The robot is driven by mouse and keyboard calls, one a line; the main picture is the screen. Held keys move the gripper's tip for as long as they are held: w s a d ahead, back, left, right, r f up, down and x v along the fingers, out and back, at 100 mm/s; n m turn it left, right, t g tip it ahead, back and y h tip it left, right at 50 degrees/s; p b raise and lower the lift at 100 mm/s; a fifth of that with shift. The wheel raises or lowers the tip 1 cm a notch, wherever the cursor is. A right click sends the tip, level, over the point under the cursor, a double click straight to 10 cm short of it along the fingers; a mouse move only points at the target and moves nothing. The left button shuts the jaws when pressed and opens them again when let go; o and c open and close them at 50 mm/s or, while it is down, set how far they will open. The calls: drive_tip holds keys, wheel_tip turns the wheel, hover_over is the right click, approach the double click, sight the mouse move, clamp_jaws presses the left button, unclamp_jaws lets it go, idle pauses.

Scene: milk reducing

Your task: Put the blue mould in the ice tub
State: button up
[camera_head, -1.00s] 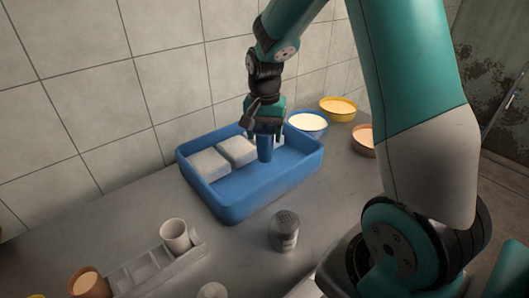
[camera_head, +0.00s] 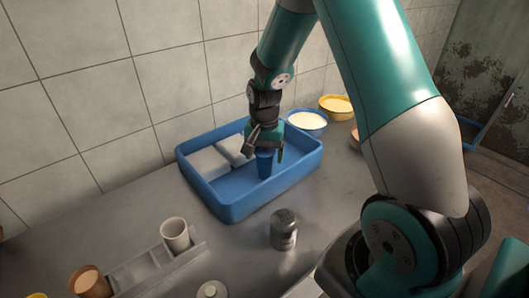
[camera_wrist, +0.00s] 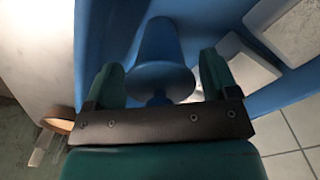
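The blue mould (camera_head: 264,166) is a tapered cup, narrow end down. My gripper (camera_head: 267,153) holds it upright inside the blue ice tub (camera_head: 241,204), toward the tub's middle. In the wrist view, the mould's round wide end (camera_wrist: 160,82) sits between the two fingers of my gripper (camera_wrist: 162,72), which flank it closely. A small gap seems to show beside the right finger. I cannot tell whether the mould touches the tub floor. Two pale blocks (camera_head: 209,164) lie in the tub's left part, beside the mould.
Behind the tub are a blue bowl (camera_head: 307,121) and a yellow bowl (camera_head: 337,106). A grey shaker (camera_head: 284,230) stands in front. A rack (camera_head: 148,270) with a white cup (camera_head: 175,234) is at front left, with a brown cup (camera_head: 91,283). The tub's right part is open.

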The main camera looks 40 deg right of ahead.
drive_tip(key=shift+o, duration=0.2)
drive_tip(key=r, duration=1.2)
drive_tip(key=shift+s+a+r, duration=0.1)
drive_tip(key=shift+a+r, duration=0.15)
drive_tip(key=shift+a, duration=0.1)
drive_tip(key=s+a+r+n+y, duration=0.2)
drive_tip(key=s+a+r+n, duration=0.1)
drive_tip(key=s+a+n, duration=0.5)
drive_tip(key=s+a+r+n+y, duration=0.2)
drive_tip(key=s+a+r+n, duration=0.1)
drive_tip(key=s+a+n, duration=0.6)
drive_tip(key=s+a, duration=0.4)
drive_tip(key=s, duration=0.1)
drive_tip(key=shift+a+r, duration=0.15)
drive_tip(key=shift+a, duration=0.1)
